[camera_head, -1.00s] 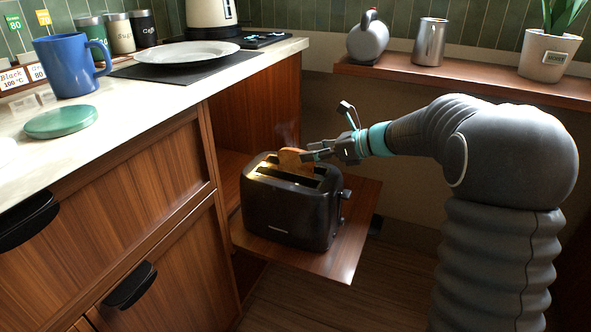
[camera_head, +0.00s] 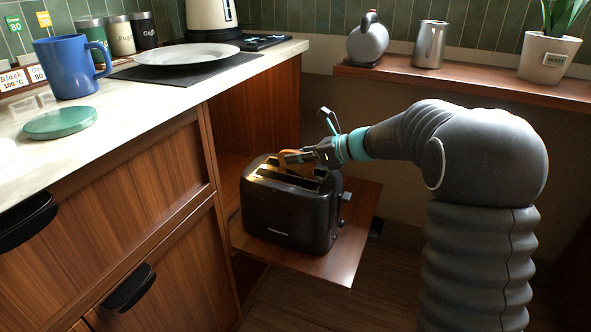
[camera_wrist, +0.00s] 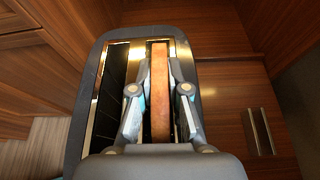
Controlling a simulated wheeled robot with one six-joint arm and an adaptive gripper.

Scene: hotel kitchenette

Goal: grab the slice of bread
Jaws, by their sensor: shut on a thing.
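The slice of bread (camera_head: 291,161) is golden brown and stands in one slot of the black toaster (camera_head: 290,214), its top edge showing above the slot. In the wrist view the bread (camera_wrist: 160,85) is seen edge-on in the right slot, and the toaster's other slot (camera_wrist: 112,90) is dark and looks empty. My gripper (camera_head: 308,158) is over the toaster top and is shut on the bread, with a finger on each side of it (camera_wrist: 160,75). The lower part of the bread is hidden inside the toaster.
The toaster stands on a pull-out wooden shelf (camera_head: 345,262) below the counter. On the counter are a white plate (camera_head: 187,52), a blue mug (camera_head: 68,66) and a green lid (camera_head: 60,122). A back ledge (camera_head: 450,85) holds a kettle (camera_head: 368,44), a metal cup (camera_head: 430,45) and a potted plant (camera_head: 548,54).

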